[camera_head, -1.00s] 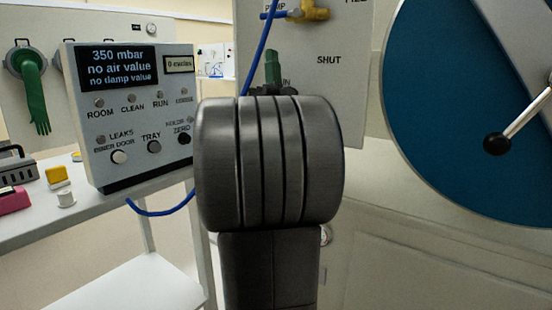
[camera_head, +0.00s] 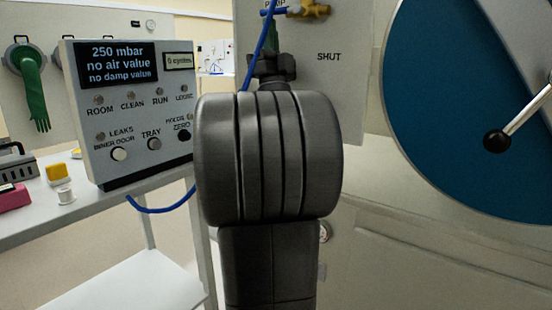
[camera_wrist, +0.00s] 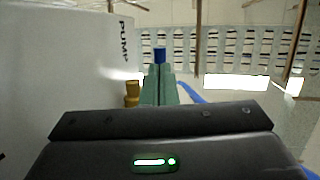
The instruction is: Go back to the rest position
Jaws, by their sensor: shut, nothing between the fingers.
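My gripper (camera_wrist: 158,84) shows in the wrist view as two pale green fingers, closed together with nothing held between them. A blue fitting (camera_wrist: 160,55) shows just beyond the tips, and a brass fitting (camera_wrist: 132,92) is to their left. I cannot tell whether the tips touch the blue piece. In the head view my dark arm fills the middle and hides most of the gripper, which points up in front of the white panel (camera_head: 345,90) marked SHUT. A brass valve (camera_head: 314,10) with a blue hose (camera_head: 260,50) is at the top.
A control box (camera_head: 130,115) reading 250 mbar stands on a white bench (camera_head: 110,195) at the left, with a yellow block (camera_head: 57,172) and a white spool (camera_head: 65,194). A large blue round door (camera_head: 450,110) with a black-knobbed lever (camera_head: 497,142) is at the right.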

